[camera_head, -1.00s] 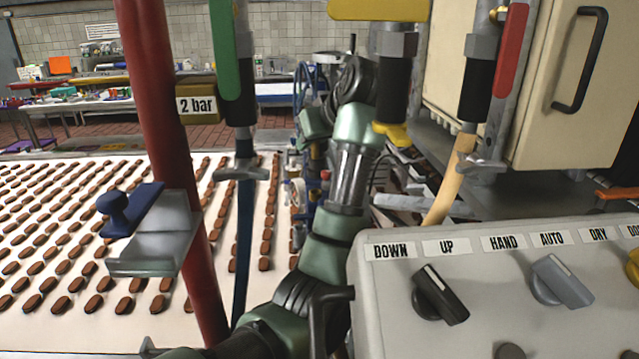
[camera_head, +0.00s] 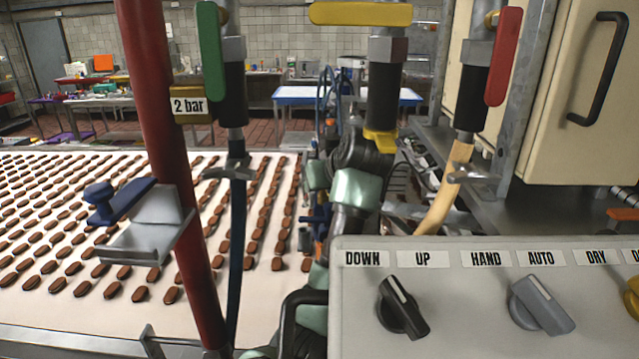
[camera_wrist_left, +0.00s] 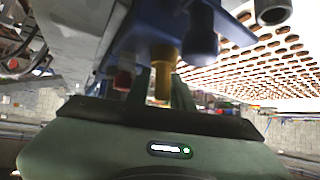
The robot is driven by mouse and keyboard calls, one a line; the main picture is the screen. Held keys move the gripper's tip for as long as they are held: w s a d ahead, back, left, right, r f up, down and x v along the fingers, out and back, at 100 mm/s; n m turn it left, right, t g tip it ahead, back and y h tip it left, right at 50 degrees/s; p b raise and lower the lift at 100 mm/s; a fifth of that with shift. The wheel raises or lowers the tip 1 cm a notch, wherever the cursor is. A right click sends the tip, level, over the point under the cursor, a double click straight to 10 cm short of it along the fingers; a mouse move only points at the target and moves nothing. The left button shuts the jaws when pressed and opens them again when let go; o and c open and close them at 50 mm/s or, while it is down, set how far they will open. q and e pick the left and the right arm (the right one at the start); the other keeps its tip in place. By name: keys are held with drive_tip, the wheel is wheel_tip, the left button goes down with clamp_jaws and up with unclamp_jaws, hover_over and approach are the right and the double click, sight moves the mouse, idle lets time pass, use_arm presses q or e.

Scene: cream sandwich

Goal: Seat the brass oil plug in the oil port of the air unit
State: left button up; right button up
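In the left wrist view, a brass cylindrical piece (camera_wrist_left: 163,75), which looks like the oil plug, stands upright between the two dark fingers of my left gripper (camera_wrist_left: 162,97). I see no clear gap beside it. Its upper end meets the underside of a blue body (camera_wrist_left: 150,25), apparently the air unit. The oil port is not clearly visible, so I cannot tell how deep the plug sits. In the head view, small blue parts (camera_head: 318,218) show beside my left arm; the gripper is hidden there. My right gripper is not in view.
A grey switch panel (camera_head: 470,305) fills the lower right. A red post (camera_head: 150,120) with a metal bracket (camera_head: 150,235) stands left. Valves with green (camera_head: 210,50), yellow (camera_head: 360,14) and red (camera_head: 503,57) handles hang in front. A white belt (camera_head: 50,310) carries rows of brown biscuits.

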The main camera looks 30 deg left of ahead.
use_arm(q)
drive_tip(key=shift+r, duration=0.1)
drive_tip(key=shift+s+d+r+b, duration=0.15)
drive_tip(key=shift+d+r+b, duration=0.2)
drive_tip(key=shift+d, duration=0.2)
drive_tip(key=b+v, duration=0.4)
drive_tip(key=v, duration=0.7)
drive_tip(key=shift+s+a, duration=0.1)
